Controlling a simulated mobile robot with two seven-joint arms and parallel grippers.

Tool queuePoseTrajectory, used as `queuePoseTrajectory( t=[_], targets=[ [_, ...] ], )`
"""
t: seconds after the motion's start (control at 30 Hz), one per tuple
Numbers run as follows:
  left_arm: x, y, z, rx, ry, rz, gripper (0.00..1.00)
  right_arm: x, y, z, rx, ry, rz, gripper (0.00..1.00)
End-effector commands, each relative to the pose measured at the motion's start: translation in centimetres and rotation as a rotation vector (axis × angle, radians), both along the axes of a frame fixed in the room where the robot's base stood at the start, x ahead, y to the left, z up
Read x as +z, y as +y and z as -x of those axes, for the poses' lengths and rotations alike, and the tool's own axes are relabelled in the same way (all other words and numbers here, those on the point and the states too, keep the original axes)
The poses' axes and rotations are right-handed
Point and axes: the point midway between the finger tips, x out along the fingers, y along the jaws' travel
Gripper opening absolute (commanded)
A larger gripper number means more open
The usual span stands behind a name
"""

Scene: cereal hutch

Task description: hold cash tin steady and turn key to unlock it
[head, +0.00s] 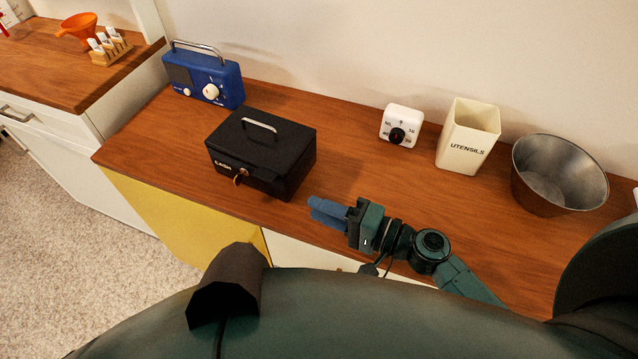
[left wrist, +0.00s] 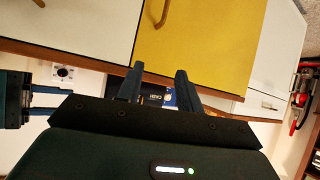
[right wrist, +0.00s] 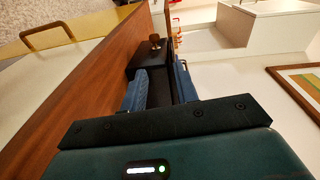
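The black cash tin (head: 290,155) stands shut on the wooden counter, its carrying handle raised on the lid. A brass key (head: 239,178) sits in the lock on its front face; it also shows at the tin's side in the right wrist view (right wrist: 155,40). My right gripper (head: 318,211) is over the counter near its front edge, right of the tin and apart from it. Its fingers (right wrist: 160,75) are open and empty, pointing towards the tin. My left gripper (left wrist: 158,78) is open and empty, facing the counter's front and the tin from a distance; its fingers are outside the head view.
A blue radio (head: 218,80) stands behind the tin at left. A white timer (head: 401,125), a utensils holder (head: 469,137) and a metal bowl (head: 560,170) stand to the right. A yellow cupboard door (head: 180,215) is below. The counter between tin and timer is clear.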

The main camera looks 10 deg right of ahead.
Motion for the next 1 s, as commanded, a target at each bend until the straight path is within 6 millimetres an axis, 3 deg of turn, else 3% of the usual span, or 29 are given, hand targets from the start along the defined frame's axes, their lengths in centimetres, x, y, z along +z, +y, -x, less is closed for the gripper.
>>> queuePoseTrajectory(
  t=[0.37, 0.57, 0.8, 1.0],
  targets=[
    [-0.3, -0.1, 0.2, 0.007, 0.004, 0.013, 0.36, 1.2, -0.2, -0.6, 0.003, 0.019, -0.087, 0.3],
    [0.8, -0.1, -3.1, 0.039, -0.096, 0.137, 0.36, 1.2, -0.2, -0.6, 0.003, 0.019, -0.087, 0.3],
    [3.7, -0.3, -8.4, 0.0, -0.237, 0.454, 0.36, 1.2, -0.2, -0.6, 0.002, 0.018, -0.087, 0.3],
    [5.5, -0.4, -10.7, -0.098, -0.239, 0.675, 0.36, 1.1, -0.2, -0.6, 0.002, 0.018, -0.087, 0.3]
  ],
)
